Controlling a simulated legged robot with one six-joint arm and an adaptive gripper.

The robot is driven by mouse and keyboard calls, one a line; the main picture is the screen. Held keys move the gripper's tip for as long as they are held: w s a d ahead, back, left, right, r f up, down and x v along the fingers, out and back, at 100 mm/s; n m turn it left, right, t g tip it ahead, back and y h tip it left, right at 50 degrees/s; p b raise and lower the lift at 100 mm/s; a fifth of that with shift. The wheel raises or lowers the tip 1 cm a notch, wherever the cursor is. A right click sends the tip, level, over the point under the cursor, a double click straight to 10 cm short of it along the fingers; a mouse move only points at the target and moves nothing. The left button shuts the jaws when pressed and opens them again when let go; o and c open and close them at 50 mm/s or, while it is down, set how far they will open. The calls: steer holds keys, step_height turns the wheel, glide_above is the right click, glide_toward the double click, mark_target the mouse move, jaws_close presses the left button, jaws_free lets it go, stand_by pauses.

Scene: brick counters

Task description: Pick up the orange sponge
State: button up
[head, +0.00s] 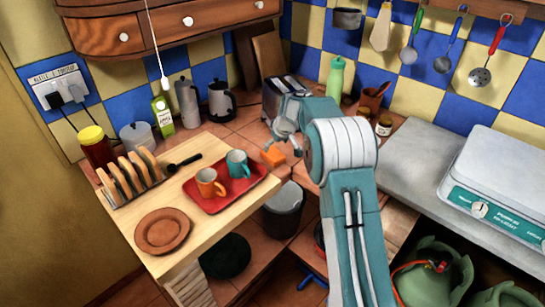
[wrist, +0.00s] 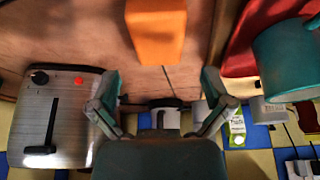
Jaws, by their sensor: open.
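The orange sponge (head: 273,156) is a small block on the tiled brick counter, just past the far right corner of the red tray. It also shows in the wrist view at the top middle (wrist: 155,30). My gripper (head: 285,137) is by the sponge in the head view, apart from it as far as I can tell. In the wrist view my gripper (wrist: 161,88) is open, its fingers spread wide with nothing between them. The sponge lies beyond the fingertips, roughly centred between them.
The red tray (head: 214,207) bears an orange mug (head: 207,184) and a teal mug (head: 238,164) close by. A toaster (wrist: 55,115) stands on the other side of my gripper. A bin (head: 284,212) is below the counter edge. A green bottle (head: 335,78) stands behind.

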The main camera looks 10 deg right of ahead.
mark_target(273, 153)
steer(key=x, duration=0.5)
steer(key=shift+w+f, duration=0.1)
steer(key=shift+f, duration=0.25)
steer(key=shift+d, duration=0.1)
steer(key=c, duration=0.7)
